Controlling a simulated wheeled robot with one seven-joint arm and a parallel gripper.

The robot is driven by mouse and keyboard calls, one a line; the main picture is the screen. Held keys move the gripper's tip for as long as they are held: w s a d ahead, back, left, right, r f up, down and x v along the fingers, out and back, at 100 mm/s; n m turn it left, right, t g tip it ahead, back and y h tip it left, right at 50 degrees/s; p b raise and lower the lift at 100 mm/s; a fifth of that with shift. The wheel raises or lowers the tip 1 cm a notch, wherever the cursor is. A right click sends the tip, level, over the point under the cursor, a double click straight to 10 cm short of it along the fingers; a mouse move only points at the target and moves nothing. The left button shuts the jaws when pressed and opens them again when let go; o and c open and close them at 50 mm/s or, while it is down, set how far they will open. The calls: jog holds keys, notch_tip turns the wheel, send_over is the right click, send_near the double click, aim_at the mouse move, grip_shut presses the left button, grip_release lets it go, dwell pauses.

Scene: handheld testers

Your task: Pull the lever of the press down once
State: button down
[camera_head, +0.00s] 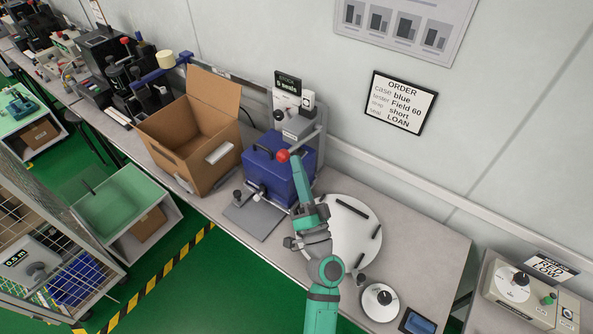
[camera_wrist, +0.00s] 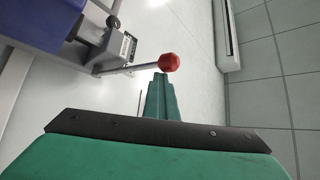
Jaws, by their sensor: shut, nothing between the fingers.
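The press (camera_head: 296,118) stands at the back of the bench against the wall, under a small black sign. Its lever (camera_head: 305,143) is a grey bar ending in a red knob (camera_head: 283,155). The lever (camera_wrist: 130,69) and its red knob (camera_wrist: 170,63) also show in the wrist view, with the bar lying nearly level in that picture. My gripper (camera_head: 294,160) is shut and empty, with its tip right at the knob. In the wrist view the fingertips (camera_wrist: 160,76) end just below the knob; I cannot tell whether they touch it.
A blue case (camera_head: 272,170) sits at the press below the lever. An open cardboard box (camera_head: 205,160) stands to its left. A white round plate (camera_head: 358,240) with black bars lies beside my arm. A grey flat plate (camera_head: 253,222) lies at the bench's front.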

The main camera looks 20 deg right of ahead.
jog(key=s+d+f, duration=0.5)
jog(key=s, duration=0.1)
jog(key=shift+s, duration=0.4)
jog(key=shift+d, duration=0.15)
dwell(0.4)
